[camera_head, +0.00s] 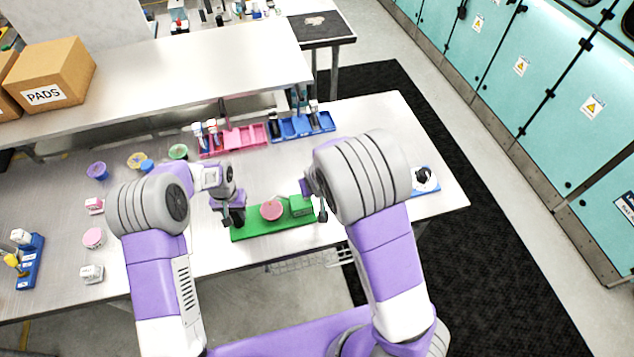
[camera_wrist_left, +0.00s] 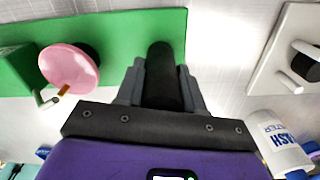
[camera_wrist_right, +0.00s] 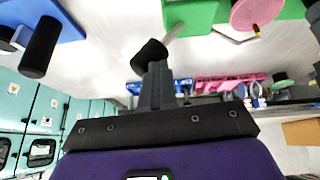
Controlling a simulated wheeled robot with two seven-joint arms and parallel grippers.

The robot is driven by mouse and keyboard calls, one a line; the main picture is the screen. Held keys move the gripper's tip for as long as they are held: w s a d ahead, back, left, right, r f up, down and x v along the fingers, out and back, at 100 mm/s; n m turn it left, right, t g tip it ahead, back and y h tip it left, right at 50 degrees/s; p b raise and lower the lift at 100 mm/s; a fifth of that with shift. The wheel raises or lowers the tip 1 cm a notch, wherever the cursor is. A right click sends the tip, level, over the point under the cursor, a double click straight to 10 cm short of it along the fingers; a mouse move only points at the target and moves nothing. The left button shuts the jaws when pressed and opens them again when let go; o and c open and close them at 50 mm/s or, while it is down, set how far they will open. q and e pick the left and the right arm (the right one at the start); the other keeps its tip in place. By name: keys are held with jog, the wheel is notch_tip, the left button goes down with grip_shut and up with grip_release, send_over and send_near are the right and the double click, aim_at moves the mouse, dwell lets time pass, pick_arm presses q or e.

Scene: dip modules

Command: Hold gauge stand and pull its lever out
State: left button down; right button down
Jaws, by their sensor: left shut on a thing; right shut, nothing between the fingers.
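The gauge stand is a green base (camera_head: 262,228) with a pink round gauge (camera_head: 271,210) and a green block at its right end. It also shows in the left wrist view (camera_wrist_left: 125,30) with the pink gauge (camera_wrist_left: 70,68). My left gripper (camera_head: 234,216) is shut on the stand's black upright grip (camera_wrist_left: 162,75). The lever, a pale rod with a black knob (camera_wrist_right: 150,54), sticks out of the green block (camera_wrist_right: 196,14) in the right wrist view. My right gripper (camera_wrist_right: 158,85) is shut and empty, its fingertips close by the knob; I cannot tell whether they touch.
Pink (camera_head: 240,138) and blue (camera_head: 302,126) bins stand behind the stand. A white-and-blue base with a black knob (camera_head: 424,178) is at the right. Several cups and small boxes lie at the left, with a blue rack (camera_head: 30,262). The table's front edge is close to the stand.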

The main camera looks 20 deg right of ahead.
pick_arm(q)
jog(key=shift+a, duration=0.2)
jog(key=shift+d, duration=0.15)
pick_arm(e)
jog(key=v, duration=1.2)
jog(key=shift+r, duration=0.2)
jog(key=shift+d, duration=0.1)
pick_arm(q)
jog(key=c, duration=0.6)
grip_release()
jog(key=shift+r+p, duration=2)
jog(key=shift+r, duration=1.75)
pick_arm(e)
jog(key=shift+r, duration=1.95)
